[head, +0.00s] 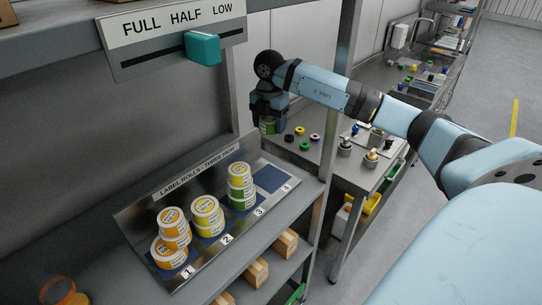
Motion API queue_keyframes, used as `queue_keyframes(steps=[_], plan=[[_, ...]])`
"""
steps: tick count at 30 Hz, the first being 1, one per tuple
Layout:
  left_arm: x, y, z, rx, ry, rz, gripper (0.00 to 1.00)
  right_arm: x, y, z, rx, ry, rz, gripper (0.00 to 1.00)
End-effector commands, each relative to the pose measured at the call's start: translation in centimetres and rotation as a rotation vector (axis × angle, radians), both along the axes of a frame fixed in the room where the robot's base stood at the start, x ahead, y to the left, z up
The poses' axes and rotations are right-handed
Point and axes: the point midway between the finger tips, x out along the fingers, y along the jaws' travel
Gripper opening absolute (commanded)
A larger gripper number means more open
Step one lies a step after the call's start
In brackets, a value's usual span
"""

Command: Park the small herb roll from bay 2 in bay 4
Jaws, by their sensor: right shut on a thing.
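My right gripper (268,116) is shut on a small green-banded roll (267,127), taken to be the herb roll, and holds it in the air beyond the far end of the label tray (148,208). Much of the roll is hidden by the gripper. Bay 2 holds a stack of yellow rolls (207,214). Bay 4 (271,179) shows a bare blue pad, with nothing on it. My left gripper is out of view.
Bay 1 holds a stack of orange-yellow rolls (173,240). Bay 3 holds yellow rolls over green ones (241,187), close beside bay 4. A metal post (343,75) rises at the shelf's right. A panel with a teal slider (202,48) hangs above.

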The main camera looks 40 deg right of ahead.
Motion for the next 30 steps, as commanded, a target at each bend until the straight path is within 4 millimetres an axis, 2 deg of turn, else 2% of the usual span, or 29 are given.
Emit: queue_keyframes(steps=[1,13,15,22,27,30], plan=[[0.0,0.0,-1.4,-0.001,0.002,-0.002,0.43,0.0,0.0,-1.8,0.000,0.002,0.000,0.36],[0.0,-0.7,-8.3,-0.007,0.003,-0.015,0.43,0.0,0.0,-12.5,-0.001,0.002,0.000,0.36],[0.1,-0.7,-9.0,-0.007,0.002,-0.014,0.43,0.0,-0.1,-13.7,-0.001,0.002,-0.001,0.36],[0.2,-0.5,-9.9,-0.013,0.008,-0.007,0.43,0.0,0.0,-15.6,0.000,0.001,-0.001,0.36],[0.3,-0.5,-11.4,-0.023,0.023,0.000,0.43,0.0,0.0,-18.3,0.001,0.001,0.000,0.36],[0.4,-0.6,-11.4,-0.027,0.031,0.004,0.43,0.0,0.0,-18.6,0.000,0.000,-0.001,0.36]])
